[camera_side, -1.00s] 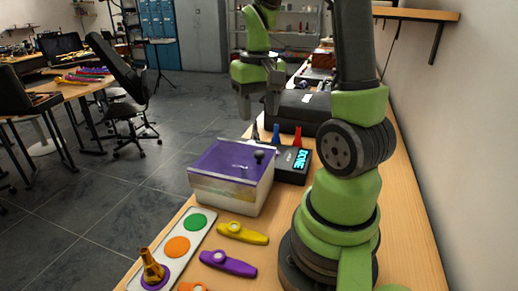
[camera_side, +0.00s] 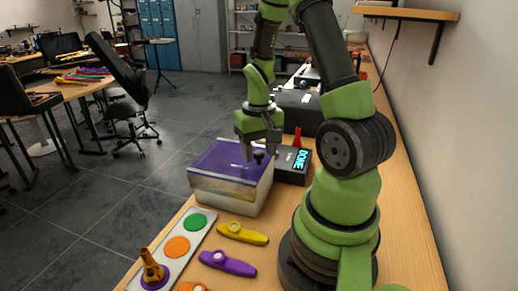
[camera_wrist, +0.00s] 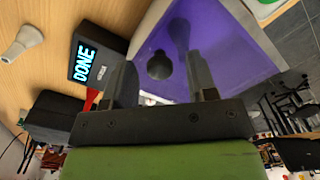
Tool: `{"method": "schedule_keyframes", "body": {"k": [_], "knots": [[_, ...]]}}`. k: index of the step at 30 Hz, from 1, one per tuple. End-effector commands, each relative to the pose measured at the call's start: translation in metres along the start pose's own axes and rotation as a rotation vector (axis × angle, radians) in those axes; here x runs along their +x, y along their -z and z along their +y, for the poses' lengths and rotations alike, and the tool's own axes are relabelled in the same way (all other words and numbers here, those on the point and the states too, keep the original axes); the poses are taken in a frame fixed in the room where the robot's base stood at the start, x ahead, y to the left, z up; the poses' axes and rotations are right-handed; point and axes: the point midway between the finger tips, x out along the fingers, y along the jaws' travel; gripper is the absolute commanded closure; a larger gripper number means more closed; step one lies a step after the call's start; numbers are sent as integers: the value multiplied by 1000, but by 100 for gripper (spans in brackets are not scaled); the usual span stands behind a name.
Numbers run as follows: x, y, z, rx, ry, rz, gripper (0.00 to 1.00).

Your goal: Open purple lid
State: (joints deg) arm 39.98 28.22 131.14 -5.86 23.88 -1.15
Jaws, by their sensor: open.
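The purple lid (camera_side: 224,157) lies closed on the clear-sided box (camera_side: 227,194) on the wooden table. A dark round knob (camera_side: 258,156) stands on the lid near its right edge. My gripper (camera_side: 258,150) is open, pointing down just above and around the knob's area. In the wrist view the dark knob (camera_wrist: 159,65) shows between and beyond the fingertips of my gripper (camera_wrist: 160,80), over the purple lid (camera_wrist: 225,55). I cannot tell whether the fingers touch the knob; nothing is gripped.
A black device with a "DONE" display (camera_side: 301,159) stands close to the box's right. A red cone-shaped piece (camera_side: 297,136) is behind it. Yellow (camera_side: 242,233) and purple (camera_side: 228,263) kazoos and a tray with coloured discs (camera_side: 195,222) lie in front. A black case (camera_side: 300,108) is behind.

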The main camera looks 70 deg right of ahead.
Motion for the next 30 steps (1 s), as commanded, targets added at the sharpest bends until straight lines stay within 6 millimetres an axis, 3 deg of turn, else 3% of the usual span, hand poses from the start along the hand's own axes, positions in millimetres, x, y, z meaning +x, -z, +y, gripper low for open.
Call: {"method": "schedule_keyframes", "body": {"k": [2,9,17,30], "knots": [[0,0,0,0,0,0,48],[0,0,0,0,0,0,100],[0,10,-9,-5,0,1,100],[1,78,-75,-5,-2,4,100]]}}
